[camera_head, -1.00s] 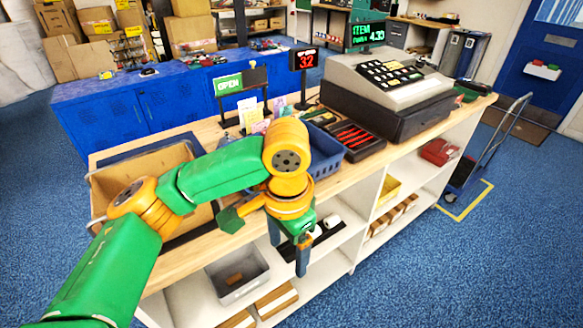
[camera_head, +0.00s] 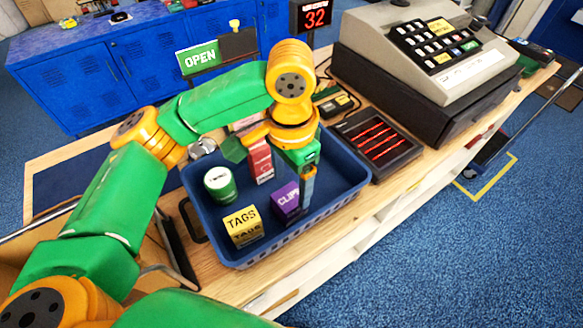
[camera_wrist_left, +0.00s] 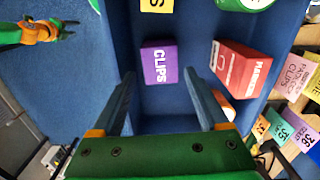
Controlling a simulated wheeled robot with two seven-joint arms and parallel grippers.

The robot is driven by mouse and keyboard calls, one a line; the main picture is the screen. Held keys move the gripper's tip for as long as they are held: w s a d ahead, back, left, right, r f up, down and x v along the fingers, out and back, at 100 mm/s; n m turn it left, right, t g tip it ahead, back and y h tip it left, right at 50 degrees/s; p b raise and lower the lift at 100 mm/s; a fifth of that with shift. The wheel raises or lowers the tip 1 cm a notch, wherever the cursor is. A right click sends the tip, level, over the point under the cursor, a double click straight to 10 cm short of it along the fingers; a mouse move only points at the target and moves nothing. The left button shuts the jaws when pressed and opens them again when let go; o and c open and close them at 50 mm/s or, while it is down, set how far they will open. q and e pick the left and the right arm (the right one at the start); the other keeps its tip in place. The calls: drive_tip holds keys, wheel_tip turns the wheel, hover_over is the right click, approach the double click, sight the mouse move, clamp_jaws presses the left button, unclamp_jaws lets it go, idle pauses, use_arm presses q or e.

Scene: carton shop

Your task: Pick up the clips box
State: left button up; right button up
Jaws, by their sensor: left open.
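The purple clips box (camera_head: 286,200) stands in the blue basket (camera_head: 340,202) on the counter, right of the yellow tags box. My left gripper (camera_head: 306,188) points down into the basket beside the clips box and partly overlaps it in the head view. In the left wrist view, the clips box (camera_wrist_left: 158,62) lies ahead between the two spread fingers of my left gripper (camera_wrist_left: 160,74). The gripper is open and nothing is held. My right gripper (camera_wrist_left: 68,28) shows small at the left of the wrist view; its jaw opening is unclear.
The basket also holds the yellow tags box (camera_head: 243,226), a green-and-white round container (camera_head: 220,184) and a red box (camera_head: 261,161). A black tray with red strips (camera_head: 378,138) and the cash register (camera_head: 430,60) stand to the right. Upright paper cards (camera_wrist_left: 300,75) stand beside the basket.

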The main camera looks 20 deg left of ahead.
sight(290, 196)
use_arm(q)
drive_tip(key=shift+w+a+f, duration=0.1)
drive_tip(key=shift+w, duration=0.3)
drive_tip(key=f, duration=0.3)
drive_tip(key=s+f, duration=0.1)
drive_tip(key=f, duration=0.2)
drive_tip(key=shift+s, duration=0.15)
drive_tip(key=shift+w+f, duration=0.25)
drive_tip(key=shift+f, duration=0.1)
drive_tip(key=shift+s+r, duration=0.1)
drive_tip(key=shift+s, duration=0.05)
drive_tip(key=c, duration=1.1)
drive_tip(key=shift+p, duration=0.3)
drive_tip(key=shift+c, duration=0.5)
